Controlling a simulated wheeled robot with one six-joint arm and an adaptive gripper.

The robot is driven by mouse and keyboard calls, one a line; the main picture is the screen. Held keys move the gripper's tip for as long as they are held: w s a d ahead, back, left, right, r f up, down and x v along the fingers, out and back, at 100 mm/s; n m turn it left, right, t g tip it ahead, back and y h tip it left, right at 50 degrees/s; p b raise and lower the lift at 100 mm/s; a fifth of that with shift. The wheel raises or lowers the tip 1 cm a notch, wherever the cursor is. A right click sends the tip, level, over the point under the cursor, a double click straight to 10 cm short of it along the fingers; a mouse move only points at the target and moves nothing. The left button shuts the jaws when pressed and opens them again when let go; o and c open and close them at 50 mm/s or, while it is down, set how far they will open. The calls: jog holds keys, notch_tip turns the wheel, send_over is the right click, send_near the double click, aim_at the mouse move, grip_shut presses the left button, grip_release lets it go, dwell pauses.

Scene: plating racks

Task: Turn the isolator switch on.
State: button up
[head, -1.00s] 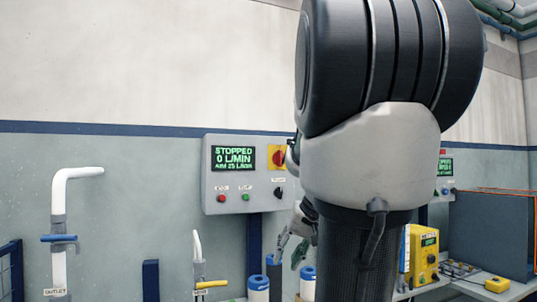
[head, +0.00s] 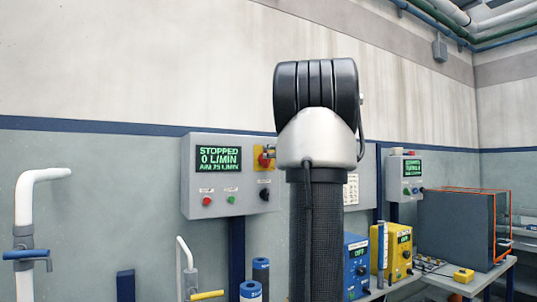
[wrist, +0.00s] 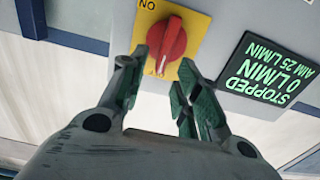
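The isolator switch is a red rotary knob (wrist: 168,40) on a yellow plate (wrist: 198,28). In the wrist view, which is upside down, its grip bar runs nearly top to bottom with a slight tilt. An "ON" label shows at the plate's upper left there; marking by the fingertips is partly hidden. My gripper (wrist: 160,76) is open and empty, its fingertips just below the knob in that view, one toward each side. I cannot tell whether they touch it. In the head view the knob (head: 264,160) is partly visible beside my arm, which hides most of the gripper.
The grey control box (head: 218,205) has a display (head: 218,159) reading "STOPPED 0 L/MIN, AIM 25 L/MIN", plus red and green buttons and a black selector (head: 264,194). White pipes (head: 25,215) stand at left. Blue and yellow units (head: 398,250) stand at right.

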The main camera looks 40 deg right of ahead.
aim_at(274, 160)
jog(key=shift+x, duration=1.75)
grip_shut()
jog(key=shift+m, duration=0.3)
jog(key=shift+s+d+f+m, duration=0.1)
jog(key=shift+d+f+m, duration=0.35)
jog(key=shift+m, duration=2.45)
jog(key=shift+s+d+f+m, duration=0.1)
jog(key=shift+d+f+m, duration=0.35)
jog(key=shift+m, duration=2.45)
jog(key=shift+s+d+f+m, duration=0.1)
jog(key=shift+d+f+m, duration=0.3)
jog(key=shift+m, duration=2.5)
jog(key=shift+a+f, duration=0.1)
jog(key=shift+f, duration=0.05)
